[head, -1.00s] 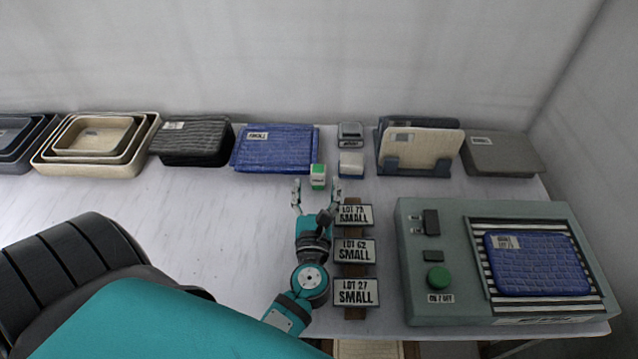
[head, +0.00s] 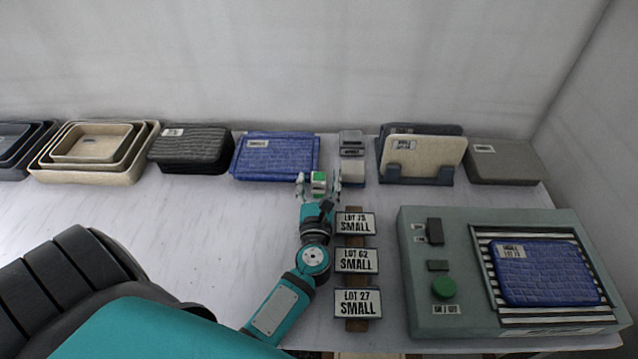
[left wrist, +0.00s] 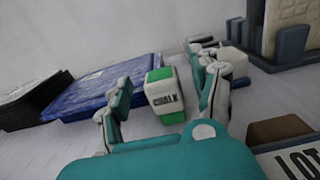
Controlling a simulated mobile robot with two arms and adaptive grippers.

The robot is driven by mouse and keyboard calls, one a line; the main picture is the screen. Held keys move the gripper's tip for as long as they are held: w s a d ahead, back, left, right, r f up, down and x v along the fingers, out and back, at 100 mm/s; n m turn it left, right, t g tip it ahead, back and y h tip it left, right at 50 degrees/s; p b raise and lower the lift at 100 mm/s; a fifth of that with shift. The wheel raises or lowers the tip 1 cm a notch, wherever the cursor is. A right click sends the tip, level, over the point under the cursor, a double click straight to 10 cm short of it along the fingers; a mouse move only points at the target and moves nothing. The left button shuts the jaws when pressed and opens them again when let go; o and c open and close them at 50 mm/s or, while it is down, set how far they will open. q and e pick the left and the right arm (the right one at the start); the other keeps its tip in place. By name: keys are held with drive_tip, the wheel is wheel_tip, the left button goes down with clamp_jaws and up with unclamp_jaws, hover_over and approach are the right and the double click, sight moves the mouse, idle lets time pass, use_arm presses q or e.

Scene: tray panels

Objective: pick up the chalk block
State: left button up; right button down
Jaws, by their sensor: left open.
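The chalk block (head: 319,181) is a small white block with green parts. It stands on the table in front of the blue tray panel. In the left wrist view the chalk block (left wrist: 162,90) shows the word CHALK and sits between the fingers, leaning in the picture. My left gripper (head: 318,186) is open, with one finger on each side of the block. It also shows in the left wrist view (left wrist: 165,103), where a gap is visible between the left finger and the block. My right gripper is not in view.
A blue panel (head: 277,157) lies behind the block. A small white-topped block (head: 352,171) and a rack holding a cream panel (head: 425,157) stand to the right. Lot signs (head: 356,260) line the arm's right side. A green-grey machine (head: 415,290) stands at right.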

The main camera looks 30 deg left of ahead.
use_arm(q)
drive_tip(key=shift+c, duration=0.4)
drive_tip(key=c, duration=1.1)
drive_tip(key=shift+c, duration=0.3)
drive_tip(key=shift+r, duration=0.15)
